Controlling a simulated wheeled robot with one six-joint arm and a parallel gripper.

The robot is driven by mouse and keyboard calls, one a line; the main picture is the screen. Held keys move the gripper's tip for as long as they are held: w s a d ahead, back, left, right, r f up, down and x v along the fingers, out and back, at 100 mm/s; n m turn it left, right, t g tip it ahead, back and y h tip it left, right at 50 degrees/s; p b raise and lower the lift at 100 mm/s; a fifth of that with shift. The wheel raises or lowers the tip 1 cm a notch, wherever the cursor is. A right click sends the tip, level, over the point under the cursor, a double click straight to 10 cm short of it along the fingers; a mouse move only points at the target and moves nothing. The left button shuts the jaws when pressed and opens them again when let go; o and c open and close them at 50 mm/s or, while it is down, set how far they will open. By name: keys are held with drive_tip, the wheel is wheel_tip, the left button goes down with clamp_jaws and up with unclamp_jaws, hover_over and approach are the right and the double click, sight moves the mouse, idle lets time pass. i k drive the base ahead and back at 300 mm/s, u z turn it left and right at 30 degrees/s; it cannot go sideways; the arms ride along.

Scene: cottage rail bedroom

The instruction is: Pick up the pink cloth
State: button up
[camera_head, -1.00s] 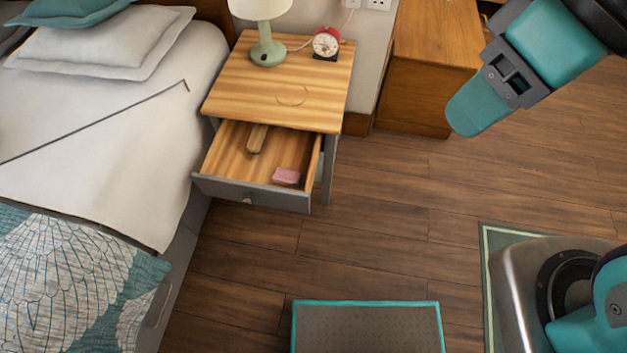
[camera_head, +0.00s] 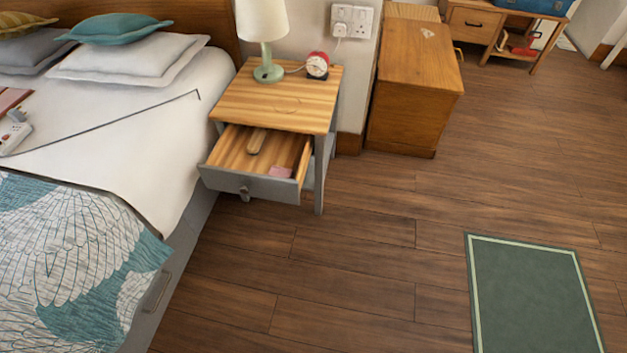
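The pink cloth (camera_head: 281,172) is a small folded-looking piece lying in the open drawer (camera_head: 252,186) of the nightstand (camera_head: 285,95). It is at the drawer's front right corner, partly hidden by the drawer's front. A wooden brush-like item (camera_head: 257,141) lies farther back in the same drawer. My gripper and arm are not in view.
A lamp (camera_head: 262,35) and a red alarm clock (camera_head: 317,65) stand on the nightstand. The bed (camera_head: 130,165) is close on the left. A wooden chest (camera_head: 415,85) stands to the right. The floor in front of the drawer is clear, with a green mat (camera_head: 530,295) at right.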

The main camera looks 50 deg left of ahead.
sight(276, 170)
drive_tip(key=u, duration=0.2)
drive_tip(key=i, duration=1.35)
drive_tip(key=u, duration=0.9)
drive_tip(key=i, duration=1.1)
drive_tip(key=u, duration=1.65)
drive_tip(key=i, duration=0.5)
drive_tip(key=u, duration=0.5)
